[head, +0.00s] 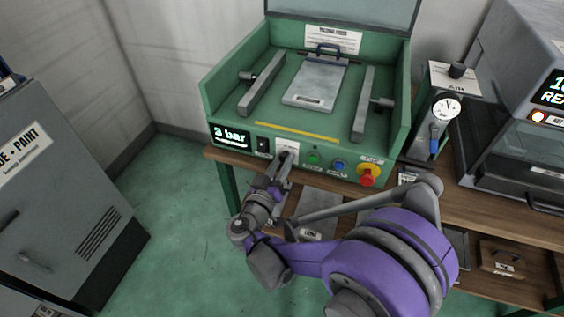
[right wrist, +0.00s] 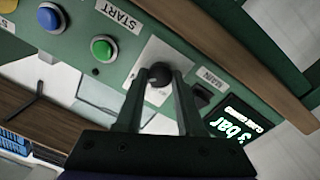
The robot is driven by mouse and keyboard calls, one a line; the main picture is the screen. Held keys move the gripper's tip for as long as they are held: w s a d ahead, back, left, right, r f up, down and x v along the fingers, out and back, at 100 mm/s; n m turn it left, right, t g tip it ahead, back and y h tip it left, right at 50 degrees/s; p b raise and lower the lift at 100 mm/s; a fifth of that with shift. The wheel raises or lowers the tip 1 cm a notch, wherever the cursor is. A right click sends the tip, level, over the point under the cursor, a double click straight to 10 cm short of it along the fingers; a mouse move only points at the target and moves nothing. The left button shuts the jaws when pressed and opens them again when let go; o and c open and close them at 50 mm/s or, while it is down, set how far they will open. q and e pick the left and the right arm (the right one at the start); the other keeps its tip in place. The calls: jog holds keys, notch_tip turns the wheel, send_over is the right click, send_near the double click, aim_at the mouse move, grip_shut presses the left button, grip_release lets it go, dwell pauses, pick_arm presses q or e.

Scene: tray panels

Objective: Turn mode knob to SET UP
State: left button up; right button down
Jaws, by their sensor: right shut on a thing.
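The mode knob (right wrist: 159,80) is a dark round knob on a white plate on the front of the green machine (head: 228,110). My right gripper (head: 283,165) reaches up to this plate from below. In the right wrist view its two fingers (right wrist: 158,98) stand on either side of the knob, shut on it. The knob's pointer and the plate's lettering are hidden or too small to read, so its setting cannot be told. My left gripper is not in view.
The panel also has a display reading 3 bar (head: 231,137), a main switch (head: 263,145), a green button (head: 313,158), a blue button (head: 339,165) and a red emergency stop (head: 367,175). An air gauge unit (head: 446,108) stands to the right. A grey cabinet (head: 60,190) stands left.

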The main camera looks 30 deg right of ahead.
jog(key=shift+n, duration=0.3)
jog(key=n, duration=0.3)
jog(key=shift+f+n, duration=0.1)
jog(key=shift+n, duration=0.3)
jog(key=n, duration=0.4)
jog(key=shift+n+t, duration=0.3)
jog(key=n, duration=0.9)
jog(key=shift+f+b, duration=0.1)
jog(key=shift+b, duration=0.3)
jog(key=shift+n, duration=0.3)
jog(key=c, duration=0.5)
grip_release()
jog(key=shift+t, duration=0.3)
